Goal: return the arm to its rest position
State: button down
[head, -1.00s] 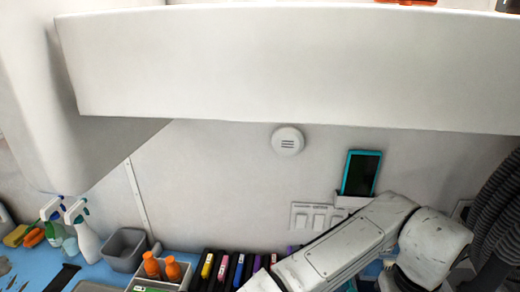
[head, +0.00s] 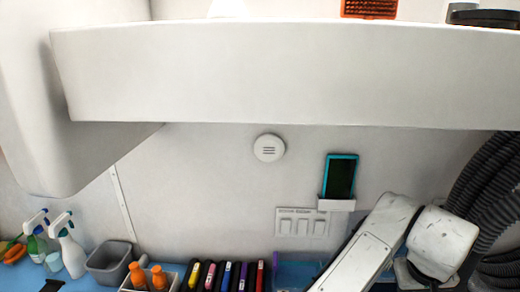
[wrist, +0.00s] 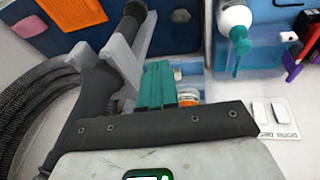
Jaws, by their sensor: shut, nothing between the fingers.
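My arm shows at the lower right of the head view as a pale, worn link running up to a bent joint; its far end is below the picture edge. My gripper (wrist: 155,70) shows in the wrist view as two teal fingers side by side, shut with nothing between them. They rise behind a dark bolted crossbar on a pale body with a green-lit display. The gripper does not show in the head view.
A white overhead cabinet (head: 280,75) spans the view. A teal-framed device (head: 341,176) hangs on the wall near black ribbed hoses (head: 482,195). Spray bottles, a grey bin (head: 110,262), orange-capped bottles and a row of coloured cases (head: 225,276) line the counter. Hoses also curve along the wrist view's left (wrist: 35,100).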

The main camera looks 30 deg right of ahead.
jog(key=w+d+n+t+h+b, duration=0.2)
jog(key=w+d+h, duration=0.1)
jog(key=d, duration=0.2)
jog(key=s+a+f+n+y, duration=0.1)
jog(key=a+f, duration=0.4)
jog(key=f, duration=0.1)
jog(key=s+a+f+n+y+b, duration=0.1)
jog(key=s+a+f+n, duration=0.1)
jog(key=a+f, duration=0.3)
jog(key=s+a+f+n+y+b, duration=0.1)
jog(key=s+a+f+y, duration=0.1)
jog(key=a+f, duration=0.3)
jog(key=shift+s+a+f+n+g, duration=0.1)
jog(key=shift+a+f+n+g, duration=0.1)
jog(key=shift+f, duration=0.7)
jog(key=shift+a+f+n+g, duration=0.1)
jog(key=shift+a+f, duration=0.1)
jog(key=shift+f, duration=0.7)
jog(key=s+a+f+g+y, duration=0.1)
jog(key=s+a+f+y, duration=0.1)
jog(key=s+a+f, duration=0.3)
jog(key=s+a, duration=0.1)
jog(key=a, duration=0.2)
jog(key=shift+f+y, duration=0.2)
jog(key=shift+y, duration=0.1)
